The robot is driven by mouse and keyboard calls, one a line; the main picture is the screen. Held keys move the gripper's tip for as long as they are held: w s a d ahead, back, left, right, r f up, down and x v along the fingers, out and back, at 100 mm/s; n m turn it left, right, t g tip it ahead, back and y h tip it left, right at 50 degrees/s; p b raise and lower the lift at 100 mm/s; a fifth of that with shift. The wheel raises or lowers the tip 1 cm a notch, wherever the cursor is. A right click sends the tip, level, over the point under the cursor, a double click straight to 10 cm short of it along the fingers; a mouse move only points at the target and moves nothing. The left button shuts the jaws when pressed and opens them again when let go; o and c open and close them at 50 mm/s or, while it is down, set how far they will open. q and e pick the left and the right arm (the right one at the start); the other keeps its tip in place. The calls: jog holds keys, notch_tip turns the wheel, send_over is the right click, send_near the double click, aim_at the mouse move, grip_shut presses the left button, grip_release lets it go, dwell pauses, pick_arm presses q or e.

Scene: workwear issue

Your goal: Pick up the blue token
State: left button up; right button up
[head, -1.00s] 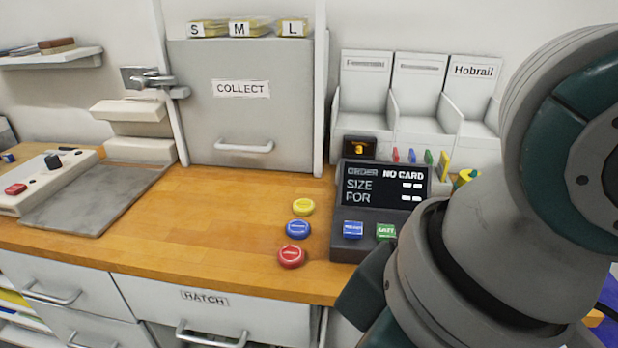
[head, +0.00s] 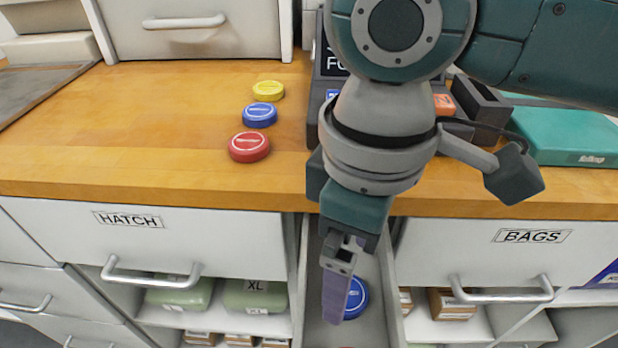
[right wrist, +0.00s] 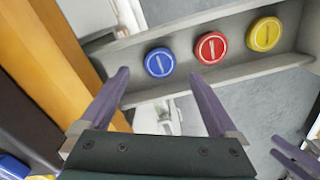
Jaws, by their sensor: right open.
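An open narrow drawer (head: 372,262) sticks out below the counter. In the right wrist view, a blue token (right wrist: 159,63), a red token (right wrist: 211,48) and a yellow token (right wrist: 264,34) lie in a row in it, blue nearest the counter. The blue token also shows in the head view (head: 356,298), partly behind my right gripper (head: 338,290). My right gripper (right wrist: 160,75) is open and empty, its fingers pointing down over the drawer on either side of the blue token in the picture. Purple finger parts, seemingly my left gripper (right wrist: 300,158), show at the wrist view's lower right corner.
Yellow (head: 268,90), blue (head: 258,115) and red (head: 249,147) discs with labels sit on the wooden counter (head: 130,130). The HATCH drawer (head: 150,245) and the BAGS drawer (head: 500,255) flank the open drawer. A teal box (head: 570,138) lies at the right.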

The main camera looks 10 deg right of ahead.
notch_tip(320, 180, down, 5)
jog(key=shift+r+b, duration=0.2)
jog(key=shift+b, duration=0.35)
jog(key=shift+c, duration=0.3)
jog(key=c, duration=1.4)
